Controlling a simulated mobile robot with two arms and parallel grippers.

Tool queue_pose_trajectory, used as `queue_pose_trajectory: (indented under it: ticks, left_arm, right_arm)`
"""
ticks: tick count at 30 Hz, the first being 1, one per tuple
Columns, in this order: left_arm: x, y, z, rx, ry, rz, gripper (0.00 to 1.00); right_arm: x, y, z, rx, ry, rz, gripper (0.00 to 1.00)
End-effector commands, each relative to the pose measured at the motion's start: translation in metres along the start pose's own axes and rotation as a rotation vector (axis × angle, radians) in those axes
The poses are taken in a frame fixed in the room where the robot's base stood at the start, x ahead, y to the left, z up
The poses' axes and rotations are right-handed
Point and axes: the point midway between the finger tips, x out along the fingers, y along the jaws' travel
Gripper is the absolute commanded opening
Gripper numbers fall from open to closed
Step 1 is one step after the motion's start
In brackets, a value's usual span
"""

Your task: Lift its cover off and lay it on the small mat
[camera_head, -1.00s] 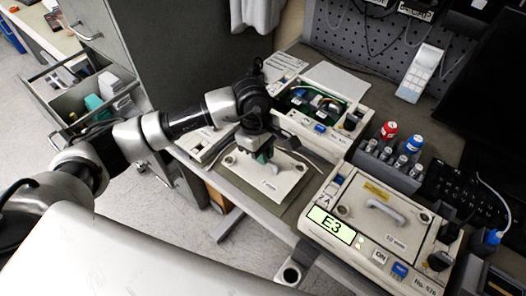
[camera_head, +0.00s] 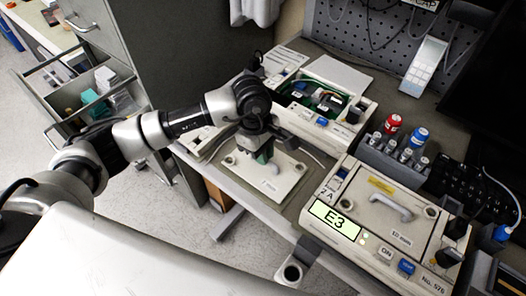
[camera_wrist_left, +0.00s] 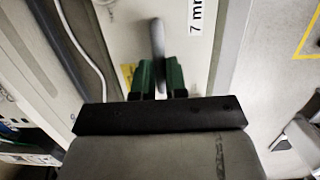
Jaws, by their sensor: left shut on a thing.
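My left gripper (camera_head: 263,157) has its green fingers shut on the handle of a flat off-white cover (camera_head: 287,178). In the left wrist view the gripper (camera_wrist_left: 160,72) points down at the grey handle (camera_wrist_left: 157,40), and the cover (camera_wrist_left: 175,20) carries a "7 mm" label. The cover looks level, near the desk's front edge; whether it touches the surface beneath is unclear. Behind it stands an uncovered pump (camera_head: 337,132) with its green circuit board showing. My right gripper is not in view.
A second pump (camera_head: 345,228) with an "E3" display and its cover on stands to the right. A grey rack (camera_head: 386,163) of red- and blue-capped bottles is behind it. A cable lies beside the held cover. Open drawers (camera_head: 85,90) are at left.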

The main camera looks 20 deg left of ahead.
Motion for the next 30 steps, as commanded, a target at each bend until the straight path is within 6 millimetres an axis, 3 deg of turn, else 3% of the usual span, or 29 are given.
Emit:
queue_pose_trajectory:
  ticks: [5, 6, 12, 22, 30]
  left_arm:
    - [-0.001, 0.000, 0.000, 0.000, 0.000, 0.001, 0.00]
    - [-0.001, 0.000, 0.000, 0.000, 0.000, 0.001, 0.14]
    - [-0.001, 0.000, 0.000, 0.000, 0.000, 0.001, 0.43]
    - [-0.004, 0.000, 0.001, 0.000, 0.000, 0.000, 0.43]
    - [-0.033, 0.000, 0.006, 0.001, 0.001, 0.002, 0.43]
  right_arm:
    - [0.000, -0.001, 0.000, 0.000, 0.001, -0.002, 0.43]
    - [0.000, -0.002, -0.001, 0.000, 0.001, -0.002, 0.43]
    - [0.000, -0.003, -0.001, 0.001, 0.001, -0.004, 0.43]
    - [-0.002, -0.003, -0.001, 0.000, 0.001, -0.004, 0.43]
    - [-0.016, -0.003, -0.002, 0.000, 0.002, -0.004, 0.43]
